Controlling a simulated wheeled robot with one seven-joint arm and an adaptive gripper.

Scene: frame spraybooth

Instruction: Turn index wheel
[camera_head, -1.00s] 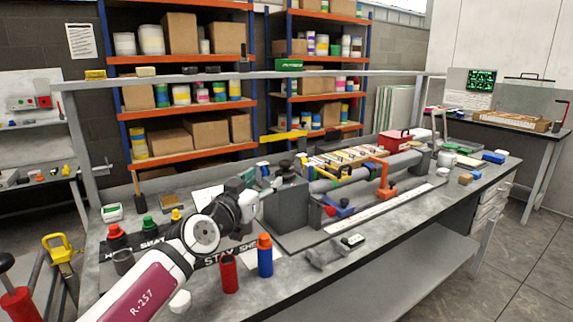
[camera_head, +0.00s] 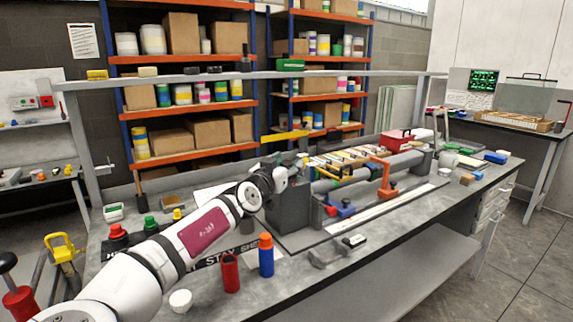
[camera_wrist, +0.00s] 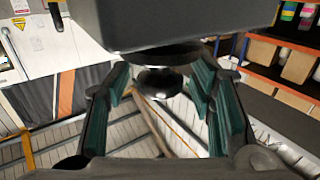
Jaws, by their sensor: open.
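A grey block-shaped housing (camera_head: 289,208) stands at the left end of the long fixture on the bench. In the wrist view, a dark round disc with a shiny domed end (camera_wrist: 160,82) sits against a big grey block (camera_wrist: 175,22); it looks like the index wheel. My gripper (camera_wrist: 160,95) is open. Its teal finger pads stand on both sides of the domed end, with visible gaps. I cannot tell whether anything touches. In the head view, my gripper (camera_head: 297,168) is small at the top of the housing, and my arm partly hides the area.
An orange clamp (camera_head: 384,178) and a grey cylinder lie along the fixture, right of the housing. Red, green and yellow buttons (camera_head: 150,223) are at the left.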

